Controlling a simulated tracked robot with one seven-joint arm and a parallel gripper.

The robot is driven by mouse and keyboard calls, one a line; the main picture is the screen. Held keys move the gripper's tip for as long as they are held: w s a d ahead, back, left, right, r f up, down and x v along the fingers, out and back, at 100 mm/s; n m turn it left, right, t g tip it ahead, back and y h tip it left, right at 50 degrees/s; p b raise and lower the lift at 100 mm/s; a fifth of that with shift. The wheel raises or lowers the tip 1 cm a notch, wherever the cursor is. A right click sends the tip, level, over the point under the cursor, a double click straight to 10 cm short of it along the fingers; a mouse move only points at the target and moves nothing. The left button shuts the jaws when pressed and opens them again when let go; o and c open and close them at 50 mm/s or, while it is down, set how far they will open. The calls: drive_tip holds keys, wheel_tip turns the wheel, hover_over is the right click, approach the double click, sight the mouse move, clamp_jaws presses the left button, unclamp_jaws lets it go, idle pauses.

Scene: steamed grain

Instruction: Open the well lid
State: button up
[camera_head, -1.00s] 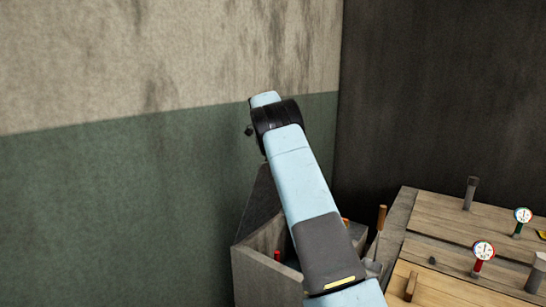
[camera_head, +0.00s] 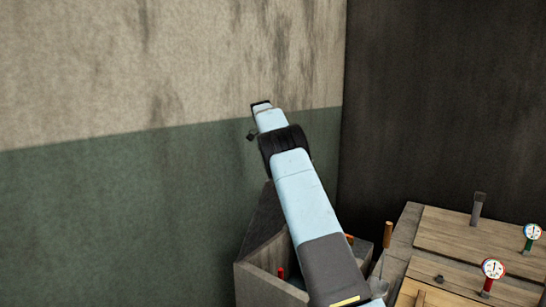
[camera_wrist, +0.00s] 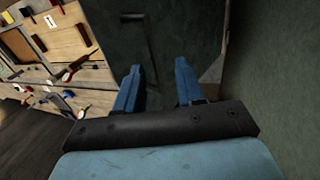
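The well is a grey concrete box (camera_head: 262,284) at the lower middle of the head view, partly hidden by my arm. A dark panel (camera_head: 264,222) rises slantwise from its back near the wall; it looks like the lid, standing raised. In the wrist view a dark flat panel (camera_wrist: 185,35) with a thin bar handle (camera_wrist: 152,35) lies beyond my fingers; it appears to be the same lid. My gripper (camera_wrist: 158,64) has its two blue fingers apart, with nothing seen between them. Whether the fingers touch the panel cannot be told. The fingers are not visible in the head view.
A green-and-beige wall (camera_head: 170,190) is close behind and left of the box. Right of it is a wooden-topped bench (camera_head: 470,240) with a red-rimmed gauge (camera_head: 493,268), a green-rimmed gauge (camera_head: 532,231) and upright handles. A red-handled item (camera_head: 281,273) shows inside the box.

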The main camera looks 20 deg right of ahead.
drive_tip(key=v, duration=0.3)
drive_tip(key=shift+f, duration=0.1)
idle(0.6)
